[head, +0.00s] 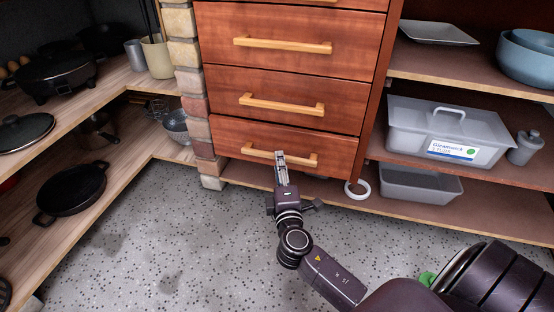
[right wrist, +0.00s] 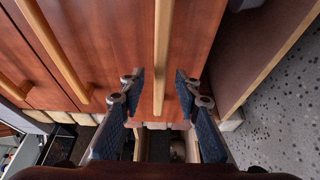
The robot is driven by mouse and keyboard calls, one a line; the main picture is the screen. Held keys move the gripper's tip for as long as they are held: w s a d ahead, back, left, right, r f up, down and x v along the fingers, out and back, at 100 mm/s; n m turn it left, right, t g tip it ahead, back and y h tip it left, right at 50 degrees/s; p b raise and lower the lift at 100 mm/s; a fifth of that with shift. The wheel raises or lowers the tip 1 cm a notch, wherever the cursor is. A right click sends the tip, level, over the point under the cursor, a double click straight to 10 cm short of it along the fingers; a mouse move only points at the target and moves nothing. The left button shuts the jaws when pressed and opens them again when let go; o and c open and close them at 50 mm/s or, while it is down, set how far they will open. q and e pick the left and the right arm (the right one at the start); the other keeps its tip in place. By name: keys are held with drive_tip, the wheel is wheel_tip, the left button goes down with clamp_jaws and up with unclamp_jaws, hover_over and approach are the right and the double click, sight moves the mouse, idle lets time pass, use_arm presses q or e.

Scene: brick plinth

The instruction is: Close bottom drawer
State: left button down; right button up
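The bottom drawer (head: 230,138) is the lowest of a stack of reddish-brown wooden drawers. My right gripper (head: 280,156) is at the middle of this handle. In the right wrist view the fingers (right wrist: 160,88) are spread apart, one on each side of the handle's line, with nothing gripped. My left gripper is not in view.
A brick pillar (head: 197,95) borders the drawers on the left. Shelves with pans (head: 72,188) stand at left. Shelves with a grey lidded box (head: 415,122) and bins stand at right. A white ring (head: 357,189) is near the drawer's lower right. Speckled floor (head: 170,240) is clear.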

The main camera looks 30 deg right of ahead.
drive_tip(key=shift+b+x, duration=0.55)
drive_tip(key=shift+x, duration=1.45)
clamp_jaws()
